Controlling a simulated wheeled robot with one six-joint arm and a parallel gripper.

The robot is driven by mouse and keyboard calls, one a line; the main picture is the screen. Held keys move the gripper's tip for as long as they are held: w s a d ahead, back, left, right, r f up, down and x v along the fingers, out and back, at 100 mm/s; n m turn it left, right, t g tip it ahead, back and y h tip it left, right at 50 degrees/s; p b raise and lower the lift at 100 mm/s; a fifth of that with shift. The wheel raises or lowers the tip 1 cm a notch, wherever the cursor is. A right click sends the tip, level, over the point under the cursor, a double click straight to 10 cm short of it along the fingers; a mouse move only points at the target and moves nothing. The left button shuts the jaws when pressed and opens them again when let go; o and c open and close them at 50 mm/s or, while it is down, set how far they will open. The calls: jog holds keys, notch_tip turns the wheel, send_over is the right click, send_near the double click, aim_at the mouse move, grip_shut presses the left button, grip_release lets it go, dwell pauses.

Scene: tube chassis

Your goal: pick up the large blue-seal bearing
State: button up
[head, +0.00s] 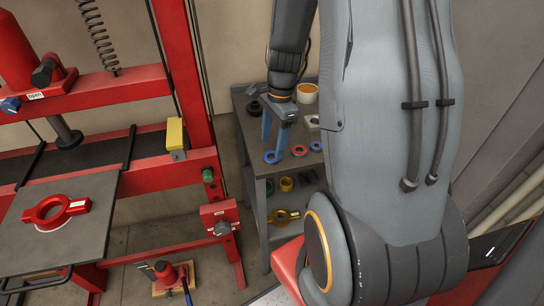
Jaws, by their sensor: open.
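Several small ring-shaped bearings lie on the dark top of the workbench (256,160). One with a blue seal (270,157) is near the bench's front left. Another with a blue seal (316,146) lies to the right, partly cut off by my arm. A red-seal bearing (299,151) lies between them. At this size I cannot tell for sure which blue one is large. My gripper (274,143) points down with its two blue fingers apart and empty. Its tips appear just above and behind the left blue-seal bearing; the exact gap cannot be judged.
A cream roll (307,92) and a dark round part (254,107) stand farther back on the bench. A lower shelf holds green, yellow and brass parts (285,216). A red press frame (200,100) with a plate (110,225) stands left. My arm hides the bench's right side.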

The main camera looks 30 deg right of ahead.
aim_at(272, 156)
jog(key=shift+s+a+f+p, duration=0.15)
jog(key=shift+f+p, duration=0.25)
jog(key=shift+f, duration=1.45)
jog(key=c, duration=1.2)
jog(key=shift+r, duration=0.1)
